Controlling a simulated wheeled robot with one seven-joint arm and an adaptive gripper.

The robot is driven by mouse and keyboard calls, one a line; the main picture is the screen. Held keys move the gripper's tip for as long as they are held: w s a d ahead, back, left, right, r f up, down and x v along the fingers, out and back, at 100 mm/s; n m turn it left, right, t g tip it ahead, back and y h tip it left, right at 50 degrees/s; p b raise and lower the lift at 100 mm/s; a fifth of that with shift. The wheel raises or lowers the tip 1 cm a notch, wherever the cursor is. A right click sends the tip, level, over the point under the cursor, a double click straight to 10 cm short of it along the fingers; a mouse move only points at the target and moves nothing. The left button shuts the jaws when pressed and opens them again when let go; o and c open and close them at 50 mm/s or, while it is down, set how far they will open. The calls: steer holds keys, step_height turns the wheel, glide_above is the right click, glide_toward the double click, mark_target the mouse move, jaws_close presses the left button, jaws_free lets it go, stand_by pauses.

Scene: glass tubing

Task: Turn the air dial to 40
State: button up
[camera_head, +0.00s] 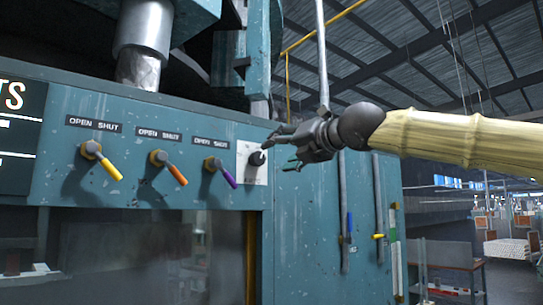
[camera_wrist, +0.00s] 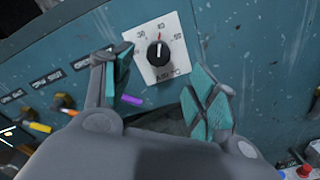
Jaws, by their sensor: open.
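The air dial is a black round knob (camera_wrist: 158,54) on a white square plate (camera_wrist: 172,73) fixed to the teal panel. Its printed label seems to read AIR with °C. A number near 30 is at the left, a red number at the top and one near 50 at the right; the print is small. The white pointer is roughly upright, towards the red number. In the head view the knob (camera_head: 257,158) is just left of my gripper (camera_head: 279,150). In the wrist view my gripper (camera_wrist: 162,72) is open, its teal-padded fingers either side of the plate's lower part, apart from the knob.
Yellow (camera_head: 108,165), orange (camera_head: 176,174) and purple (camera_head: 221,174) levers marked OPEN SHUT stick out left of the dial. Upright bars with blue (camera_head: 349,226) and yellow handles stand at the right. The panel around the plate is flat.

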steer(key=v, duration=0.3)
steer(key=shift+d, duration=0.1)
stand_by(0.5)
